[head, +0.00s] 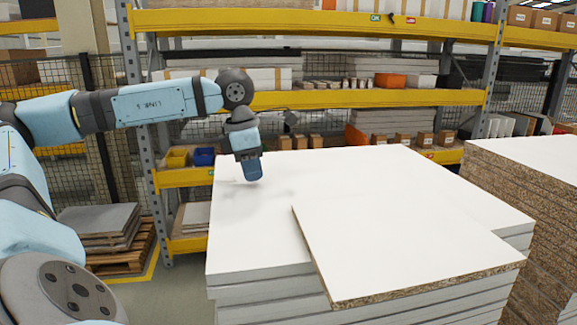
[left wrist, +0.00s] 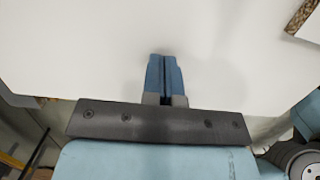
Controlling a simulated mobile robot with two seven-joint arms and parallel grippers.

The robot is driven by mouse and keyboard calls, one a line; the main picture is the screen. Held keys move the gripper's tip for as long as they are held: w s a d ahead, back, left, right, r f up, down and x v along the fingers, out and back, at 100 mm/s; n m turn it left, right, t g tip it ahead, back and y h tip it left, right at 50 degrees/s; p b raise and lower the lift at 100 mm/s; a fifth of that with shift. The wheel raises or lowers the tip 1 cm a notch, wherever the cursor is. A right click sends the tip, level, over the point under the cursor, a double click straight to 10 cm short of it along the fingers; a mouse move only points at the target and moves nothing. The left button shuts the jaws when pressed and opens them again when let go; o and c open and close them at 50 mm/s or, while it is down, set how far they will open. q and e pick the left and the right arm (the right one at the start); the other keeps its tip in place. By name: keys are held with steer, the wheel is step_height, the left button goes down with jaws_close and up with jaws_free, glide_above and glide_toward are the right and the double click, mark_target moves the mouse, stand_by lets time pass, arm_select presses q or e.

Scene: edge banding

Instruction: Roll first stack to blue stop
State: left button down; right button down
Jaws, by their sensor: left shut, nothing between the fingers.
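A stack of white boards (head: 240,245) stands in front of me, with grey-white edges. On top, towards the near right, lies a loose white board (head: 400,240) with a raw chipboard edge, turned at an angle and overhanging the near side. My left gripper (head: 252,180) points down at the far left part of the stack's top, at or just above the surface. Its blue fingers (left wrist: 164,75) are closed together with nothing between them, over the white surface in the left wrist view. A corner of the loose board shows at top right there (left wrist: 305,20). No blue stop can be made out. My right gripper is out of view.
A second stack of chipboard panels (head: 530,190) stands at the right. Shelving with yellow beams (head: 360,99) runs behind, holding boards, boxes and a blue bin (head: 204,157). Grey panels on a pallet (head: 100,225) sit at the left. Floor shows left of the stack.

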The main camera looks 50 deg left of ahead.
mark_target(290, 182)
arm_select(q)
steer(key=w+p, duration=0.1)
steer(key=w+d, duration=0.1)
steer(key=w+d+p, duration=0.1)
steer(key=shift+w+r+p, duration=0.15)
steer(key=shift+w+p, duration=0.15)
steer(key=shift+w, duration=0.1)
steer(key=w, duration=0.1)
steer(key=w+d+p, duration=0.1)
steer(key=w, duration=0.1)
steer(key=shift+d+p, duration=0.25)
steer(key=shift+p, duration=0.05)
steer(key=shift+f, duration=0.9)
steer(key=shift+s+d+b, duration=0.1)
steer(key=shift+s+b, duration=0.1)
steer(key=shift+b, duration=0.1)
